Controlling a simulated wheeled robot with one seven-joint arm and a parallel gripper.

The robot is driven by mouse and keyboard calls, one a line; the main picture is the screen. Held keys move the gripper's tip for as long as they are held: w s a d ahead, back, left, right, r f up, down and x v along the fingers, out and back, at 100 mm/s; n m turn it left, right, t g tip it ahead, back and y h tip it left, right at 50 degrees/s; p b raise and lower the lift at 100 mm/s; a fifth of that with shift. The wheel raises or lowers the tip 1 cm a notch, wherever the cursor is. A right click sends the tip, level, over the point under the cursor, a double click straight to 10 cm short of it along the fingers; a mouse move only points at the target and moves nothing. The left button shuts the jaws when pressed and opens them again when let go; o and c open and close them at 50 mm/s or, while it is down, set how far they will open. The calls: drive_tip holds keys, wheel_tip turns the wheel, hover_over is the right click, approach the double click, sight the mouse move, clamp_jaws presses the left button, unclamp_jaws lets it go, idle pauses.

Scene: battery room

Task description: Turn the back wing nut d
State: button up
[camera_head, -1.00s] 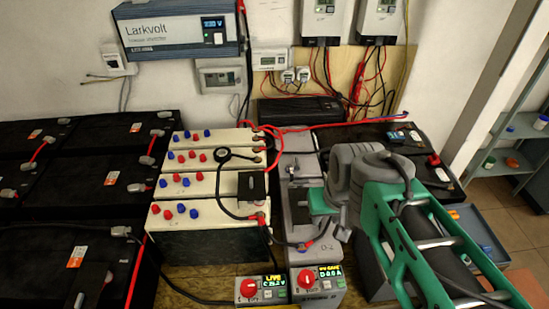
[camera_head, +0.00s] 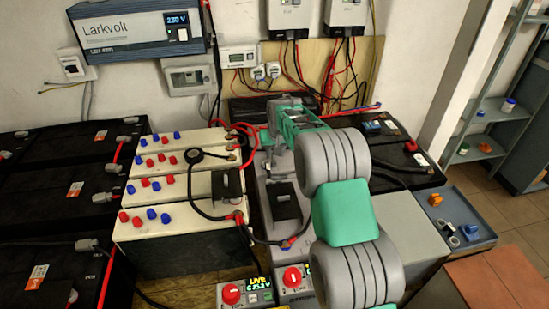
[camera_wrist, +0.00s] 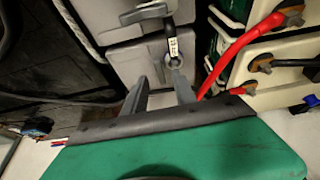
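Grey battery cases (camera_wrist: 125,62) fill the middle of the wrist view. On one case is a terminal with a round metal fitting (camera_wrist: 174,59), and a dark cable with a small white label runs to it. I cannot make out a wing nut or a letter d there. My gripper (camera_wrist: 160,88) is open, with its two fingers apart and nothing visibly held between them. The right finger's tip is close to the terminal; I cannot tell whether they touch. In the head view my arm reaches over the grey battery row and hides its back end and the fingertips.
Cream batteries (camera_head: 180,219) with red and blue caps stand left of the grey row. A red cable (camera_wrist: 238,50) runs close beside my gripper. Black batteries (camera_head: 55,195) stand at far left. Two red-knobbed meters (camera_head: 231,294) sit at the front. A blue tray (camera_head: 470,205) lies right.

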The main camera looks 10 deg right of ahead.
sight(274, 159)
drive_tip(key=x, duration=0.3)
drive_tip(key=shift+w+f, duration=0.15)
drive_tip(key=shift+f, duration=0.2)
clamp_jaws()
